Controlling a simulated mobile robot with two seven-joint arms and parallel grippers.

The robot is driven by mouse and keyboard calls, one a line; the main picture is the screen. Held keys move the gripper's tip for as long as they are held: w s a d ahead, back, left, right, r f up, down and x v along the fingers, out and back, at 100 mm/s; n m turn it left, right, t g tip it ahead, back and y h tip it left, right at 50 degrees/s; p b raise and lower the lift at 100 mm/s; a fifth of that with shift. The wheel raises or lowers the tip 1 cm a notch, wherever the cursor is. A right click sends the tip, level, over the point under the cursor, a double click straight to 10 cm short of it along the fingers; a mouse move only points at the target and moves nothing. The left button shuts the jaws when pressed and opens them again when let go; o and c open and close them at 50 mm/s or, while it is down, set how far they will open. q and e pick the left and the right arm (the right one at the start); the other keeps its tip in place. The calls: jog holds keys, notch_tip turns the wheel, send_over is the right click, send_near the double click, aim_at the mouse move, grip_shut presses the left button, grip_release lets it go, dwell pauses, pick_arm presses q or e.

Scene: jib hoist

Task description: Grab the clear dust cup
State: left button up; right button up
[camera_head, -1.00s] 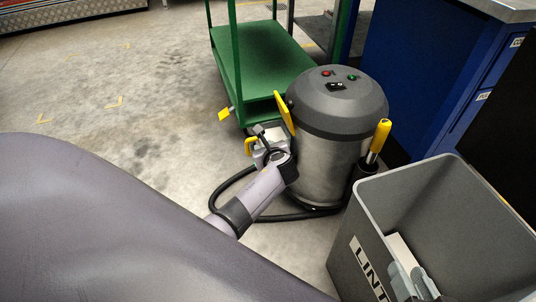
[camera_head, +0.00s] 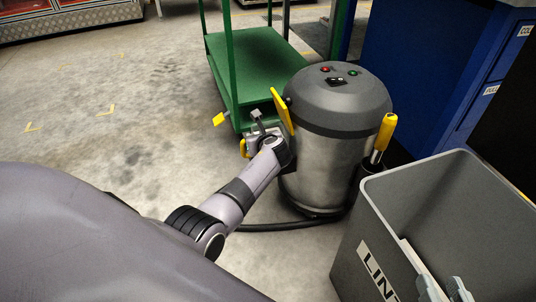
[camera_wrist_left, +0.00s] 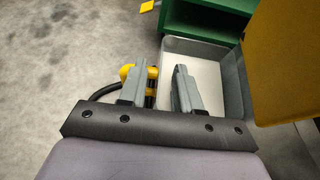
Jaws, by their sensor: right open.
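The clear dust cup (camera_wrist_left: 207,62) shows in the left wrist view as an open-topped box with thin grey walls and a pale inside. In the head view it is a small pale piece (camera_head: 252,142) low on the left of the vacuum, partly hidden by my left arm. A yellow handle (camera_wrist_left: 125,70) is at its left side. My left gripper (camera_wrist_left: 160,82) is open, its fingers over the cup's left edge and handle side; I cannot tell if they touch. My right gripper (camera_head: 446,290) is open at the bottom right, over the lint bin, partly cut off.
The steel vacuum drum (camera_head: 322,165) has a tilted yellow flap (camera_head: 281,110), which also looms at right in the wrist view (camera_wrist_left: 290,60). A green cart (camera_head: 255,65) stands behind. The grey lint bin (camera_head: 362,225) is at right. The floor at left is clear.

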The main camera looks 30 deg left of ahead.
pick_arm(q)
jog(key=shift+w+a, duration=0.1)
jog(key=shift+a, duration=0.05)
grip_shut()
dwell(1.4)
